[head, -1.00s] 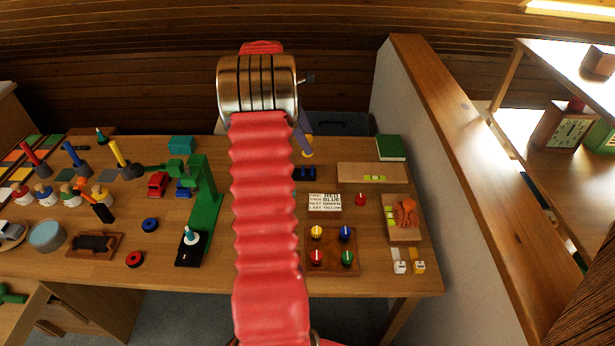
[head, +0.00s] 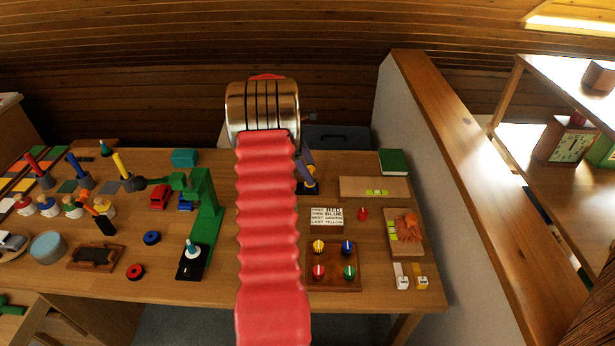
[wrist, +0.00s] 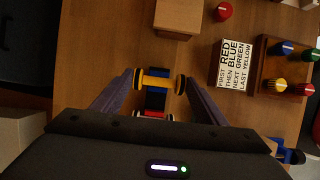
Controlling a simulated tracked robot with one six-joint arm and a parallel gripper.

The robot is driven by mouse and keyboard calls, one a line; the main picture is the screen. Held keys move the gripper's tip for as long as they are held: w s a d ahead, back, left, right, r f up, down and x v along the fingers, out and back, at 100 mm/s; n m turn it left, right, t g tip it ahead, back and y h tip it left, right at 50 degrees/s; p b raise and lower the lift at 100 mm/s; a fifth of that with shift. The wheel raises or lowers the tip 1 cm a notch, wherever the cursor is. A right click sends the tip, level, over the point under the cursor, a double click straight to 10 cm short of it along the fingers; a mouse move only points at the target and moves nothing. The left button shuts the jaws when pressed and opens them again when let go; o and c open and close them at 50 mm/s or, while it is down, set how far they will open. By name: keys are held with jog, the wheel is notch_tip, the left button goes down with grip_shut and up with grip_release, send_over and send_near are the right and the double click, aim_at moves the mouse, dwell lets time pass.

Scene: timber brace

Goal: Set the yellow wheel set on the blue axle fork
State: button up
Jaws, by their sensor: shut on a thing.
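The yellow wheel set (wrist: 157,82), a yellow axle with a dark wheel at each end, lies between my gripper's fingertips (wrist: 158,78) in the wrist view. My gripper is shut on it across the wheels. The blue axle fork (wrist: 156,101) shows right by the axle, with red and pale wheel parts (wrist: 158,116) at its other end. I cannot tell whether the axle touches the fork or sits just above it. In the head view, my arm hides much of this spot; one finger and a bit of the blue fork (head: 307,189) show.
A wooden block (wrist: 178,18) stands close beyond the fork. A green stand (head: 205,215) is left of my arm in the head view.

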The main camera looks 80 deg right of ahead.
jog(key=shift+f, duration=1.5)
jog(key=shift+f, duration=0.6)
jog(key=o, duration=1.1)
jog(key=shift+o, duration=0.2)
jog(key=shift+r, duration=0.1)
jog(key=shift+r, duration=0.5)
jog(key=v, duration=1.2)
jog(key=shift+w, duration=0.15)
